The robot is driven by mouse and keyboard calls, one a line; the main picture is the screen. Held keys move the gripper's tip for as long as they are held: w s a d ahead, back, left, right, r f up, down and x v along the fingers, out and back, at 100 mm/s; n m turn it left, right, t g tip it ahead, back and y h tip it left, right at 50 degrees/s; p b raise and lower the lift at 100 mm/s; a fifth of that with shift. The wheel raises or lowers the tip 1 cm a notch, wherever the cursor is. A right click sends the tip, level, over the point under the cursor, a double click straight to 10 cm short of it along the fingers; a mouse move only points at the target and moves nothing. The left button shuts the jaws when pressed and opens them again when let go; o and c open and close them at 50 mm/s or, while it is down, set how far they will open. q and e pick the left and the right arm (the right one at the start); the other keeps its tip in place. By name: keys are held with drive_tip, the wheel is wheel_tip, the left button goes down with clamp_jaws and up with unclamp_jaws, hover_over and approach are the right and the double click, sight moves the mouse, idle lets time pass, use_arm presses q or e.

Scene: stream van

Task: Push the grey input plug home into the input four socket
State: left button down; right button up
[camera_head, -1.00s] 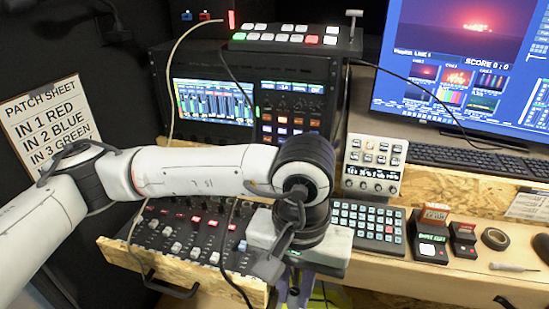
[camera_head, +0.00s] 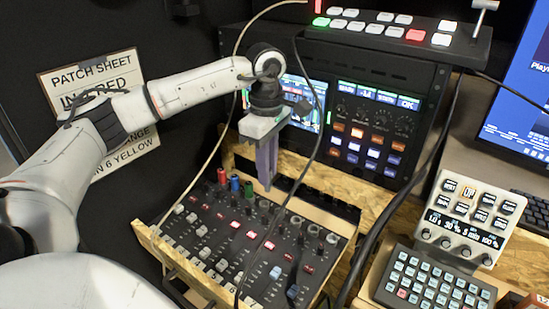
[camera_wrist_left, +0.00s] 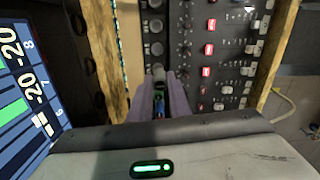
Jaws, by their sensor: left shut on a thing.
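The mixer desk (camera_head: 225,235) has a row of input sockets along its back edge. A red plug (camera_head: 222,176), a blue plug (camera_head: 235,184) and a green plug (camera_head: 248,189) stand in its left end. My left gripper (camera_head: 266,187) points down just right of the green plug, at the fourth place in the row. In the left wrist view its fingers are shut on the grey plug (camera_wrist_left: 158,73), in line with the socket row. The fingers hide most of the plug and the fourth socket, so I cannot tell how deep it sits. My right gripper is out of view.
Bare sockets (camera_head: 297,220) continue to the right of the gripper. A black cable (camera_head: 296,170) hangs across the desk beside my fingers. The rack with a screen (camera_head: 362,115) stands behind. A wooden ledge (camera_head: 330,190) lies between. The patch sheet (camera_head: 95,85) is at left.

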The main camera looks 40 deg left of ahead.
use_arm(q)
drive_tip(key=shift+w+a+r+n, duration=0.15)
drive_tip(key=shift+a+n, duration=0.35)
drive_tip(key=shift+a, duration=0.4)
wheel_tip(320, 180, down, 5)
drive_tip(key=shift+d+r+b, duration=0.1)
drive_tip(key=shift+b, duration=1.05)
drive_tip(key=shift+f+b, duration=0.7)
drive_tip(key=shift+f, duration=0.7)
